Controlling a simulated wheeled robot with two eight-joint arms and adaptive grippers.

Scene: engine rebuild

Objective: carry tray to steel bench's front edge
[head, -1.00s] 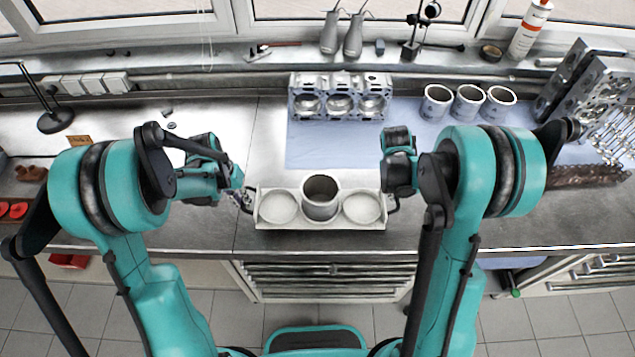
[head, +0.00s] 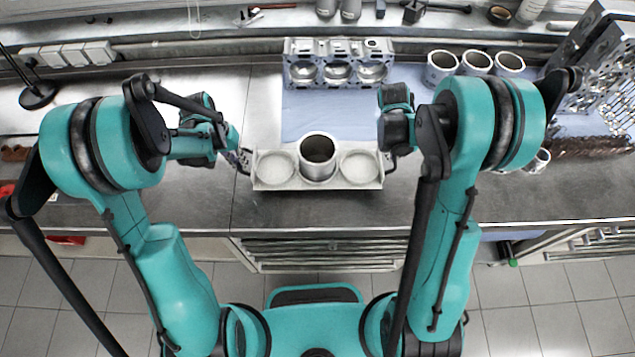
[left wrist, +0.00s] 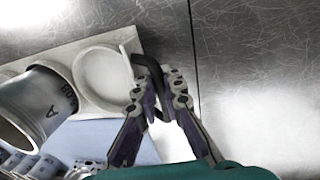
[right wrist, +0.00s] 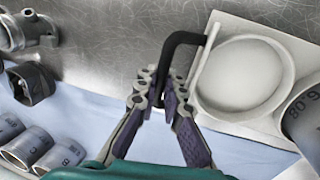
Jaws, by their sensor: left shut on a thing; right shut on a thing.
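The pale tray (head: 318,185) is near the front of the steel bench (head: 450,207), level in the head view, with bare bench between it and the front edge. A grey cylinder liner (head: 318,150) stands in its middle between two empty round recesses. My left gripper (head: 244,160) is shut on the tray's left dark handle, seen in the left wrist view (left wrist: 150,72). My right gripper (head: 391,161) is shut on the right dark handle, seen in the right wrist view (right wrist: 178,42). I cannot tell whether the tray touches the bench.
An engine block (head: 338,65) stands on a blue mat (head: 300,118) behind the tray. Several liners (head: 442,66) stand to the back right. More metal parts lie at the far right. The bench is clear in front of the tray, above the drawers (head: 330,252).

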